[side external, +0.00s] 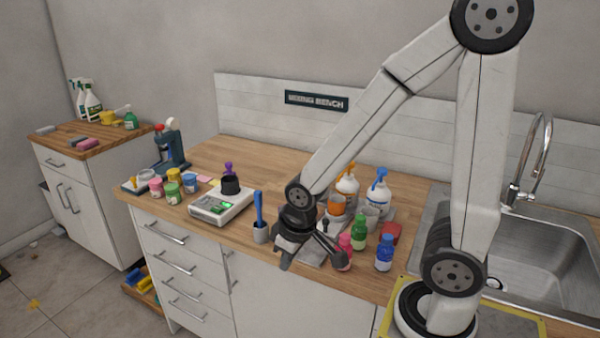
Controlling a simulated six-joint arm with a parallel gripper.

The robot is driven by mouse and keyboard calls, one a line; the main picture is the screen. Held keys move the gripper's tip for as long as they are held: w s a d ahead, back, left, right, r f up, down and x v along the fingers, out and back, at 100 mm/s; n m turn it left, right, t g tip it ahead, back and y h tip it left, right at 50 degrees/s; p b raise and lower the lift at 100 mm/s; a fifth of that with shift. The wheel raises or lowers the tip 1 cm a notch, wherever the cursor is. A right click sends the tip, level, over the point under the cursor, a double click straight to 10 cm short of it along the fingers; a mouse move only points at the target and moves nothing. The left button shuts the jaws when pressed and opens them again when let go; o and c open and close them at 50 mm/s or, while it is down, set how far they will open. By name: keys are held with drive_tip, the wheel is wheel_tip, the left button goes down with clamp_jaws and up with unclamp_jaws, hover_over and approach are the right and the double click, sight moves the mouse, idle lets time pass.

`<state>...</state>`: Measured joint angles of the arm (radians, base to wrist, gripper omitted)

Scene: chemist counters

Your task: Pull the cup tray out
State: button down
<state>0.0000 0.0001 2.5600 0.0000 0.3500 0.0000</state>
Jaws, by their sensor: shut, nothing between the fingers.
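The cup tray (313,256) looks like a flat light-grey plate near the front edge of the wooden counter, largely hidden by my gripper and bottles. An orange cup (337,206) and a grey-white cup (369,219) stand behind my gripper; I cannot tell whether both rest on the tray. My gripper (286,264) is low over the tray's front left side, pointing down at the counter's front edge.
Pink (344,250), green (359,232) and blue (384,253) bottles stand close on the right. A grey holder with a blue brush (260,222) is just left. A scale (220,205) sits farther left, spray bottles (377,190) behind, the sink (540,240) at right.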

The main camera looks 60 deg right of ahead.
drive_tip(key=c, duration=1.3)
unclamp_jaws()
drive_tip(key=o, duration=0.7)
drive_tip(key=shift+d, duration=0.1)
drive_tip(key=shift+o, duration=0.8)
drive_tip(key=shift+w+d, duration=0.2)
drive_tip(key=shift+d, duration=0.05)
drive_tip(key=n+g, duration=0.3)
drive_tip(key=n, duration=0.6)
hover_over(326, 219)
drive_tip(key=a, duration=0.1)
drive_tip(key=shift+w+r, duration=0.15)
drive_tip(key=shift+r, duration=0.05)
drive_tip(key=shift+d, duration=0.5)
drive_tip(key=shift+f, duration=0.1)
drive_tip(key=shift+f, duration=3.8)
